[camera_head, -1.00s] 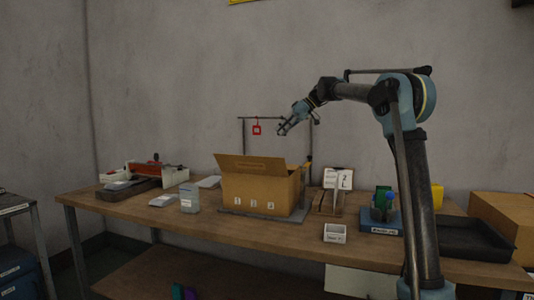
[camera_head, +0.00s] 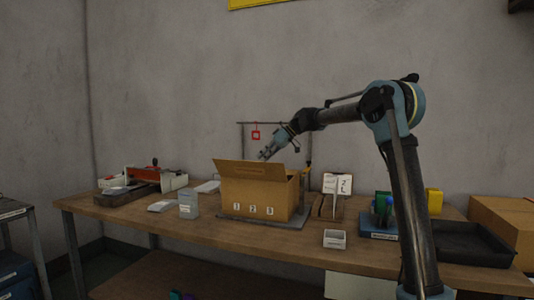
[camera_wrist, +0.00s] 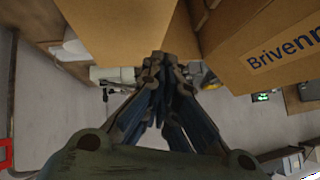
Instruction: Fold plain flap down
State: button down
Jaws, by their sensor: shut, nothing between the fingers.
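The open cardboard box (camera_head: 255,198) stands on a grey base plate on the bench, with small white number labels on its front. A raised flap (camera_head: 248,171) rises along its near top edge and hides much of the opening. My gripper (camera_head: 265,156) is shut and empty, just above and behind that flap's top edge. In the wrist view, my closed fingertips (camera_wrist: 165,62) are beside a plain cardboard panel (camera_wrist: 115,30) on the left. A cardboard panel printed "Brivenn" (camera_wrist: 262,50) is on the right. I cannot tell whether the fingertips touch cardboard.
A metal frame (camera_head: 275,123) with a red tag (camera_head: 256,134) stands behind the box. A wooden tool board (camera_head: 126,196) is at left. The bench front is mostly clear.

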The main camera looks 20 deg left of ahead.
jog(key=shift+s+f, duration=0.1)
jog(key=shift+f, duration=0.25)
jog(key=shift+s+f+n+t, duration=0.3)
jog(key=shift+s+f+t, duration=0.25)
jog(key=shift+f+t, duration=0.15)
jog(key=shift+s+f+n+t, duration=0.35)
jog(key=shift+f+n+t, duration=0.05)
jog(key=shift+f+t, duration=0.45)
jog(key=shift+r, duration=0.2)
